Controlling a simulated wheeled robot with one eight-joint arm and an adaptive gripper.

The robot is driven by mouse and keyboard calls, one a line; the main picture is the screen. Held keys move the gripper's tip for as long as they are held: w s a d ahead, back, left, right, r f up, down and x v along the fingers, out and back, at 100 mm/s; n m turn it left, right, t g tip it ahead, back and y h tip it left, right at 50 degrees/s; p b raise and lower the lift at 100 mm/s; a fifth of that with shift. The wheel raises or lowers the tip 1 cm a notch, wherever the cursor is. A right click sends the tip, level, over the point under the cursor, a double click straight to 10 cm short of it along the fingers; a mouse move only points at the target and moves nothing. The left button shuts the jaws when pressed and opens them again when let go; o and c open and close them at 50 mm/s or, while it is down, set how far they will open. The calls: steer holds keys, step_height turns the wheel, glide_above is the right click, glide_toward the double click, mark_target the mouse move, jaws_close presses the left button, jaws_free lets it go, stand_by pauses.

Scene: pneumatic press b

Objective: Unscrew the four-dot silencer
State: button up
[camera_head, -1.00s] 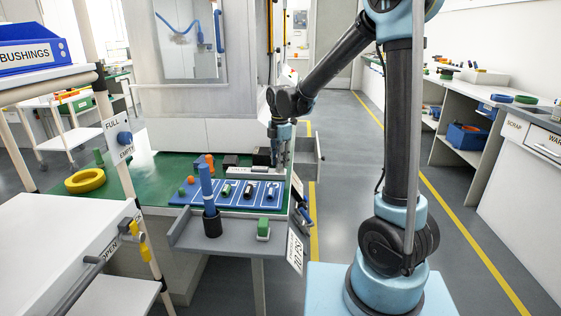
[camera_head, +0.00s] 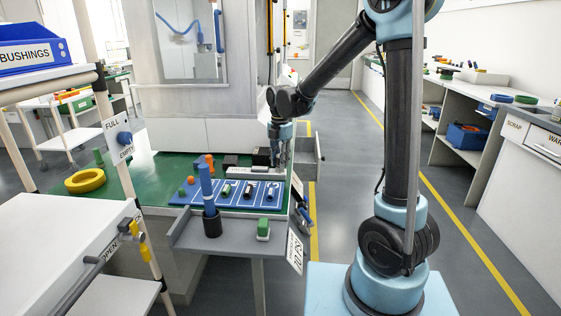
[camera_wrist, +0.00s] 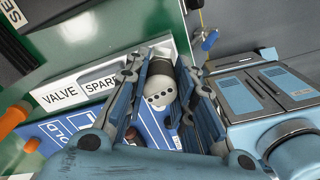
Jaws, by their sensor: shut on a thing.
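The four-dot silencer (camera_wrist: 160,92) shows in the wrist view as a pale rounded cylinder with dark dots on its face. My gripper (camera_wrist: 163,108) is shut on it, with one finger on each side. Part of the silencer is hidden by the fingers. In the head view my gripper (camera_head: 280,160) is lowered at the right end of the green bench, by the valve block. The silencer is too small to make out there.
A blue tray (camera_head: 178,200) with several small parts lies in front of the gripper. A white strip (camera_wrist: 60,95) reads VALVE and SPARE. A grey shelf (camera_head: 240,240) carries a blue-handled tool (camera_head: 207,190) and a green block (camera_head: 263,227). A yellow ring (camera_head: 86,181) lies left.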

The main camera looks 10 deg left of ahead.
steer(key=shift+n, duration=0.9)
steer(key=shift+n, duration=0.8)
steer(key=o, duration=0.6)
steer(key=shift+m, duration=0.8)
